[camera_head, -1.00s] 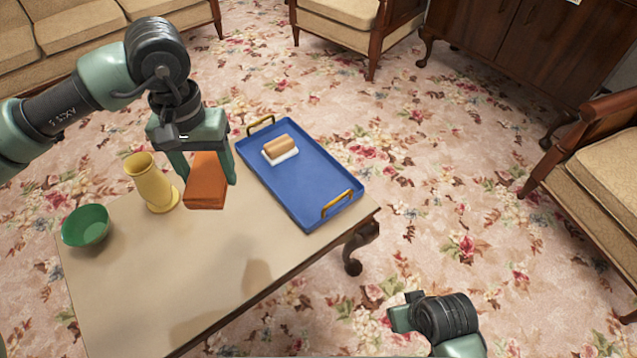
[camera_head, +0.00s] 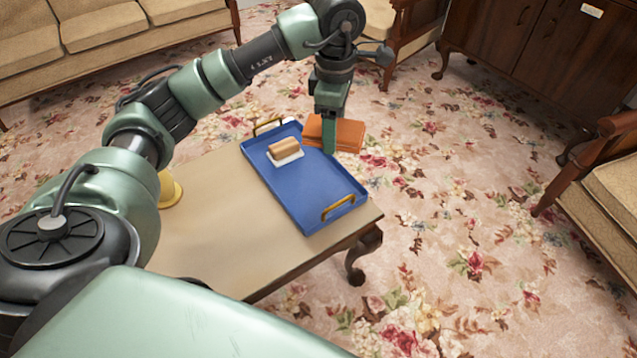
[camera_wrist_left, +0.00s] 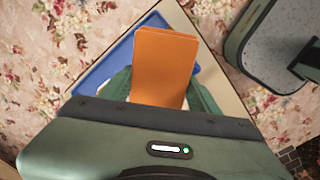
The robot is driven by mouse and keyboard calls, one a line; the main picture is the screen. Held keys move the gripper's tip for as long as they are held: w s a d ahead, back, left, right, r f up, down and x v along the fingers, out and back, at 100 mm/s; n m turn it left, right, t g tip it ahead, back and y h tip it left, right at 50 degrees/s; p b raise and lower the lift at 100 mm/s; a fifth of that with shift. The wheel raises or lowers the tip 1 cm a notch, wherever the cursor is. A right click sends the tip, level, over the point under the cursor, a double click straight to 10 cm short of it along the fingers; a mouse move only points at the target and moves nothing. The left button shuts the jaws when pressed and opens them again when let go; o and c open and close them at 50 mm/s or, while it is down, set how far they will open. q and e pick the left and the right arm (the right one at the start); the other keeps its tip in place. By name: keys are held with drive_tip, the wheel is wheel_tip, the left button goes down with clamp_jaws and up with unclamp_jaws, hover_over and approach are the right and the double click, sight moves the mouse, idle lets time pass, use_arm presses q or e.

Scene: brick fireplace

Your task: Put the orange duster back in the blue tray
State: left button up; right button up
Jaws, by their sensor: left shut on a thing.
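The orange duster (camera_head: 345,134) is held in my left gripper (camera_head: 328,138), which is shut on it. The gripper holds it up at the far right side of the blue tray (camera_head: 316,190) in the head view. In the left wrist view the duster (camera_wrist_left: 165,65) stands between the fingers, with the blue tray (camera_wrist_left: 97,72) below and behind it. The tray lies on the table and has two yellow handles. A brown and white brush-like block (camera_head: 285,151) sits in its far left part. The near half of the tray is bare. My right gripper is not in view.
The wooden table (camera_head: 225,235) carries the tray near its right end. A yellow vase (camera_head: 169,190) is mostly hidden behind my left arm. Armchairs, a sofa (camera_head: 110,35) and a dark cabinet (camera_head: 530,60) stand around on the floral carpet.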

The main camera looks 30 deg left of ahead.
sight(316, 117)
use_arm(q)
drive_tip(key=a+n, duration=0.1)
drive_tip(key=n, duration=0.1)
drive_tip(key=a+f+n, duration=0.1)
drive_tip(key=n, duration=0.2)
drive_tip(key=a+n, duration=0.2)
drive_tip(key=shift+w+f+n+b, duration=0.35)
drive_tip(key=shift+n, duration=0.05)
drive_tip(key=shift+a+f+n, duration=0.1)
drive_tip(key=shift+a+n, duration=0.15)
drive_tip(key=shift+n, duration=0.35)
drive_tip(key=shift+a+f+n, duration=0.15)
drive_tip(key=shift+n, duration=0.15)
wheel_tip(316, 117, down, 16)
drive_tip(key=b, duration=0.4)
drive_tip(key=shift+r, duration=0.25)
wheel_tip(316, 117, down, 4)
drive_tip(key=shift+b, duration=0.75)
drive_tip(key=shift+f, duration=0.1)
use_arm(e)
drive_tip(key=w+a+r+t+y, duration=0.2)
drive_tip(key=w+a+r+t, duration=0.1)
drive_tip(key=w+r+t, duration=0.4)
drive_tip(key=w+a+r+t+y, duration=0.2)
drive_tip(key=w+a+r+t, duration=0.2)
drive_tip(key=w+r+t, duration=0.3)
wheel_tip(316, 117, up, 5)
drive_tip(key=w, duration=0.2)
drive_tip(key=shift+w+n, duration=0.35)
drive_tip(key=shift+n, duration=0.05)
